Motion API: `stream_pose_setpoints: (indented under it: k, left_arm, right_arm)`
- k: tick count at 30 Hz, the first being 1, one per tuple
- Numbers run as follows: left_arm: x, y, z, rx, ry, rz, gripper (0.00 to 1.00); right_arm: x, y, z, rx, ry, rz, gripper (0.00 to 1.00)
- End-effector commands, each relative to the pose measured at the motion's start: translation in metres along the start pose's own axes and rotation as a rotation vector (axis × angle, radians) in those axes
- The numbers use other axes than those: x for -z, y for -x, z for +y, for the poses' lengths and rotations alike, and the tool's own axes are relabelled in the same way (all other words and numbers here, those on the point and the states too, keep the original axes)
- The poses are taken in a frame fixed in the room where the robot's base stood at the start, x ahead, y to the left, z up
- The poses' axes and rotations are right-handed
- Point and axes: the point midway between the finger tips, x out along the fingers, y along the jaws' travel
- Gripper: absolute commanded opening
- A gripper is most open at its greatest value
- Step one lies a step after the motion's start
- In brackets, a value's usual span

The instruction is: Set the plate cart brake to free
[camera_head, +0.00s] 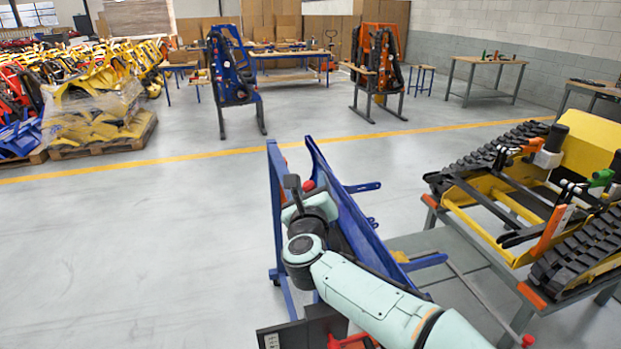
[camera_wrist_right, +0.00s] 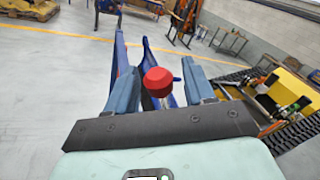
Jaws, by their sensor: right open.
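The blue plate cart (camera_head: 335,205) stands in the middle of the head view, with upright blue panels. A red knob (camera_head: 308,186) on it, which looks like the brake handle, shows just beyond my right gripper (camera_head: 293,187). In the right wrist view the red knob (camera_wrist_right: 158,80) sits on a short metal stem between the two blue-grey fingers of my right gripper (camera_wrist_right: 159,72). The fingers are open, with a gap on each side of the knob. Much of the cart is hidden behind my right arm. My left gripper is not in view.
A yellow tracked carrier (camera_head: 480,215) with black tracks rests on a grey table close by on the right. Blue and orange racks (camera_head: 232,75) and workbenches stand farther back. A wrapped pallet (camera_head: 105,142) is at the left. The floor left of the cart is clear.

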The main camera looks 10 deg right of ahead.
Motion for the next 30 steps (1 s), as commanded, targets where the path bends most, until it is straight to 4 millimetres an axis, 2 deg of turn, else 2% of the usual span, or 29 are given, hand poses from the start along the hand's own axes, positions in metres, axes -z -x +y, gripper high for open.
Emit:
stream_pose_setpoints:
  k: [6, 14, 19, 30]
  left_arm:
    - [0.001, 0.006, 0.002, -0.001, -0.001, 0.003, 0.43]
    - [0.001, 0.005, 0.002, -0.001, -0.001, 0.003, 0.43]
    - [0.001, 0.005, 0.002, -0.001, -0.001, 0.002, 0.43]
    - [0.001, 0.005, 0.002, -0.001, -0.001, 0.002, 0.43]
  right_arm:
    - [0.0, -0.015, 0.0, -0.001, 0.0, 0.0, 0.53]
    - [0.001, -0.016, 0.0, -0.001, 0.0, 0.0, 0.53]
    - [0.0, -0.016, 0.0, -0.001, 0.0, 0.0, 0.01]
    - [0.001, -0.017, -0.003, -0.004, -0.035, 0.01, 0.0]
